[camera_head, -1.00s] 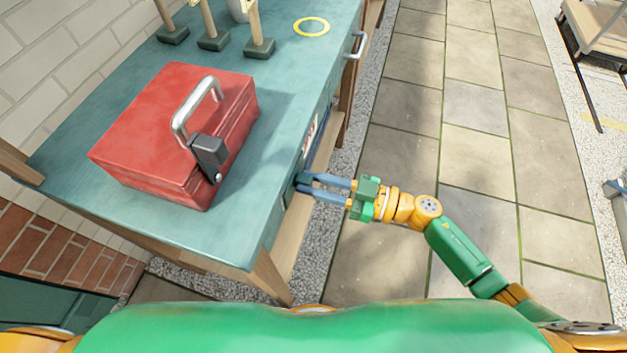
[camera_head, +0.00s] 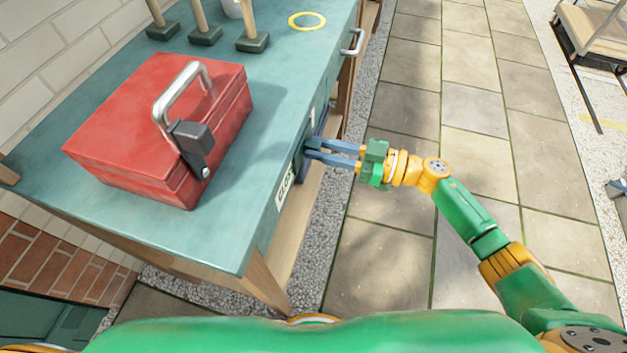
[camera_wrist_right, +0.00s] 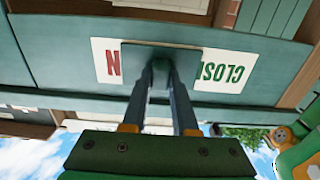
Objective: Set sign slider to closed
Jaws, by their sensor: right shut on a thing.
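The sign is on the front face of the teal bench. In the right wrist view its dark slider plate (camera_wrist_right: 188,58) covers the middle. Part of the green lettering of the closed panel (camera_wrist_right: 228,68) shows on the right, upside down. A red letter of the other panel (camera_wrist_right: 112,62) shows on the left. The closed panel (camera_head: 284,187) also shows in the head view, nearer to me than the slider. My right gripper (camera_head: 308,149) is shut on the slider's knob (camera_wrist_right: 160,68), its fingers pointing into the bench front. My left gripper is out of view.
A red toolbox (camera_head: 150,135) with a raised handle stands on the bench top (camera_head: 205,235). Several wooden-handled tools with dark bases and a yellow ring (camera_head: 307,21) lie farther back. A metal handle (camera_head: 353,43) juts from the bench front.

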